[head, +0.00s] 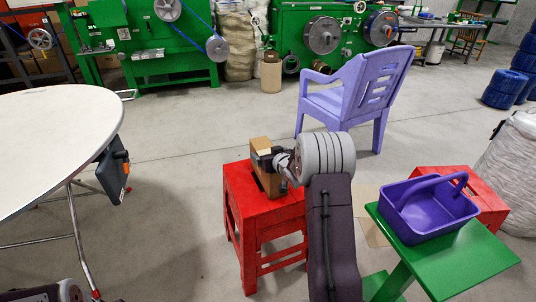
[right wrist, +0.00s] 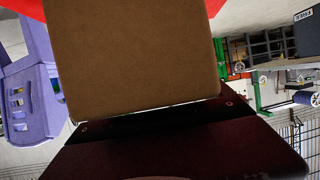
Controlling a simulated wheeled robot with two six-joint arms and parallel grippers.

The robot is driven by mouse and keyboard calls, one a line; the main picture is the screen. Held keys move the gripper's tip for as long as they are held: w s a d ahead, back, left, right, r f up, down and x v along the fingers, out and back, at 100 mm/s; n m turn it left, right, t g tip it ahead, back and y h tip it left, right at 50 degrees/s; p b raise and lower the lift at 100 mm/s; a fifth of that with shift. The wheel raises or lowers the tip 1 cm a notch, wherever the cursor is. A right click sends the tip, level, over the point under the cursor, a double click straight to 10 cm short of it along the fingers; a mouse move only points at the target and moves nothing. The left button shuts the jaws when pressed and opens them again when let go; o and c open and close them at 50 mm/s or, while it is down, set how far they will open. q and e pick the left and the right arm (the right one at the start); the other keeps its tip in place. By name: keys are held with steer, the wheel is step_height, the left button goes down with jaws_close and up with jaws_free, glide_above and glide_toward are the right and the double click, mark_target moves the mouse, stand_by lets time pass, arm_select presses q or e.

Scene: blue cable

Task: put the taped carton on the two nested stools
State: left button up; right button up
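The brown taped carton (head: 259,147) stands upright at the top of the red stools (head: 264,208), in the middle of the head view. A paler patch shows on its upper part. The stools' edges look doubled, as if one sits in the other. My right gripper (head: 267,160) reaches in from the right and its dark fingers are at the carton, covering its middle. Whether they press on it is hidden. In the right wrist view the carton (right wrist: 130,55) fills the upper middle, close to the gripper, with red behind it. My left gripper is not in view.
A green table (head: 455,262) with a purple basket (head: 427,210) stands to the right, with another red piece (head: 484,190) behind it. A lilac chair (head: 355,95) stands behind my right arm. A round white table (head: 55,140) is at left. Floor between it and the stools is clear.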

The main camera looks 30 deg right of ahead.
steer(key=shift+r, duration=0.2)
steer(key=p+v, duration=0.3)
steer(key=v, duration=0.8)
steer(key=shift+d, duration=0.1)
steer(key=shift+s+r, duration=0.1)
steer(key=shift+s, duration=0.35)
steer(key=shift+a, duration=0.2)
